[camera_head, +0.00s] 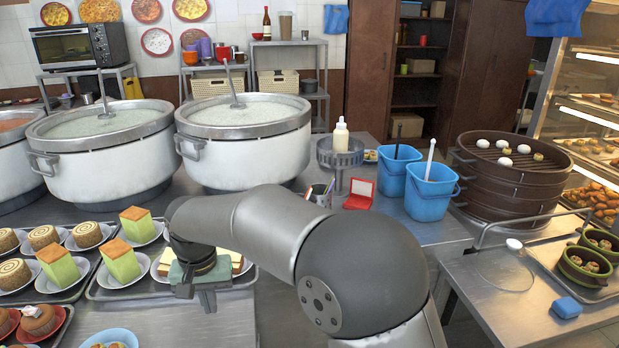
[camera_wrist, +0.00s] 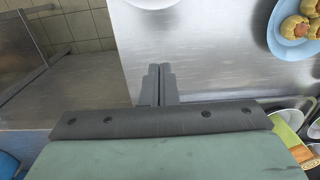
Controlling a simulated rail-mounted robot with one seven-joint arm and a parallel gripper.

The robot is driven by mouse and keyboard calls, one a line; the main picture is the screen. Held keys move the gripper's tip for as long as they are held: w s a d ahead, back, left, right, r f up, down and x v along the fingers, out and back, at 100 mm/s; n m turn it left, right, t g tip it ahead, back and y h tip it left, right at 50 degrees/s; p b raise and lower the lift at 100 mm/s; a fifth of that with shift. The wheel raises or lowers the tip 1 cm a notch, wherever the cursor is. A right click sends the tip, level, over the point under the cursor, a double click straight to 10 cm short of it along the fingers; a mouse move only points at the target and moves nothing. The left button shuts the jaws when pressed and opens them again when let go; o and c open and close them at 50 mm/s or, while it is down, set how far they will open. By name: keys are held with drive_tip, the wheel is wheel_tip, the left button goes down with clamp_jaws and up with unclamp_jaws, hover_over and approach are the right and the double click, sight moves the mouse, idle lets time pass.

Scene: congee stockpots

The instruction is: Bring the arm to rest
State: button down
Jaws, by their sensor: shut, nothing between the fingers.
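My gripper (camera_wrist: 160,72) is shut and empty in the wrist view, its two fingers together over the bare steel table. In the head view my gripper (camera_head: 207,300) hangs at the end of my bent arm, in front of the cake tray (camera_head: 105,292). The arm hides part of that tray and the table behind it. My gripper is apart from the blue plate of buns (camera_wrist: 292,35), which lies at the upper right of the wrist view.
Green cakes (camera_head: 121,260) on plates stand left of my gripper. Two large congee pots (camera_head: 240,150) (camera_head: 105,165) stand behind. Blue buckets (camera_head: 431,193), a red case (camera_head: 359,194) and steamer baskets (camera_head: 508,190) are to the right. Bare steel (camera_head: 220,325) shows below the gripper.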

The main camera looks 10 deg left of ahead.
drive_tip(key=d+r+m+p, duration=0.1)
drive_tip(key=d+r, duration=0.2)
drive_tip(key=d, duration=0.8)
drive_tip(key=d+r+p, duration=0.1)
drive_tip(key=d+r, duration=0.1)
drive_tip(key=d, duration=1)
drive_tip(key=s+d+f+m+p, duration=0.1)
drive_tip(key=s+d+f+m, duration=0.1)
drive_tip(key=s+d, duration=1.2)
drive_tip(key=d, duration=0.3)
drive_tip(key=shift+s+d+f, duration=0.15)
drive_tip(key=shift+s+d, duration=0.05)
drive_tip(key=shift+s, duration=0.2)
